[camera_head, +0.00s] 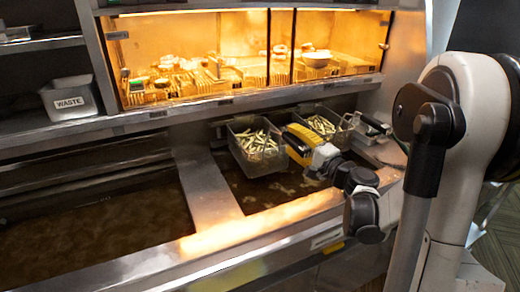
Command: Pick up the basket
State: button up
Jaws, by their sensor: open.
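Two wire frying baskets hang side by side over the right oil vat. The left basket (238,145) holds pale green-yellow sticks, like cut fries or beans. The right basket (342,136) holds similar food, and a dark handle (376,125) extends from it to the right. My gripper (290,141), with yellow and black parts, is open at the right side of the left basket, in front of the right one. It hides the left basket's handle area. I cannot tell whether its fingers surround a handle or touch the basket.
The oil vat (262,192) lies under the baskets, with a metal divider (206,188) and another vat (95,225) to the left. A lit warming cabinet (190,45) with food stands behind. A grey WASTE bin (68,98) sits at the far left.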

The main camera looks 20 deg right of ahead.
jog(key=shift+w+a, duration=0.1)
jog(key=shift+w, duration=0.6)
grip_shut()
jog(key=shift+s, duration=0.1)
jog(key=shift+r, duration=0.2)
